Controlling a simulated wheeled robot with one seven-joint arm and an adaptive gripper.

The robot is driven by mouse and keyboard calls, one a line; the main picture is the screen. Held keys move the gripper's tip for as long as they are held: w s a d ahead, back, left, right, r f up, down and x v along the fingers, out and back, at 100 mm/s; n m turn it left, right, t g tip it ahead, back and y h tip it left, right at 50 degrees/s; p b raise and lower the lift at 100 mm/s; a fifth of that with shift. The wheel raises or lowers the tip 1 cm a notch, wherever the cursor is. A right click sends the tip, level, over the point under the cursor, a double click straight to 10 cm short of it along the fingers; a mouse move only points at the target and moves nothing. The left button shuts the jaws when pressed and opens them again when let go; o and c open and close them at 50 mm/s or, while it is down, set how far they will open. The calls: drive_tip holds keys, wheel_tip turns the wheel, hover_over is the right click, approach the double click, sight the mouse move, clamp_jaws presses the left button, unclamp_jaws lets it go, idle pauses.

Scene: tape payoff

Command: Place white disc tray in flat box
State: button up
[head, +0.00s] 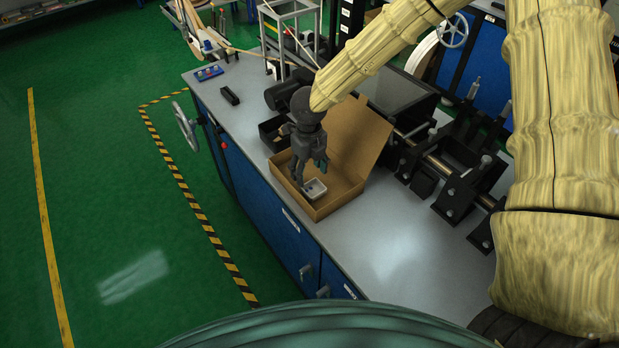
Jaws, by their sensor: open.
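The flat box (347,190) is a brown cardboard box with its lid raised at the back, on the grey workbench. A small white disc tray (314,189) lies inside it, near the front corner. My gripper (308,174) is dark grey and points down over the box. It is open, with its fingertips just above and behind the tray. I cannot tell from this view whether a finger touches the tray. The gripper hides part of the box floor.
The grey bench top (400,245) is clear in front and right of the box. A black bin (272,133) stands close behind the box at left. Black roller machinery (450,170) stands to the right. A handwheel (184,127) sticks out at the bench's left side.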

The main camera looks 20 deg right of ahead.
sight(309, 182)
wheel_tip(309, 182, up, 8)
drive_tip(key=b, duration=0.1)
idle(1.4)
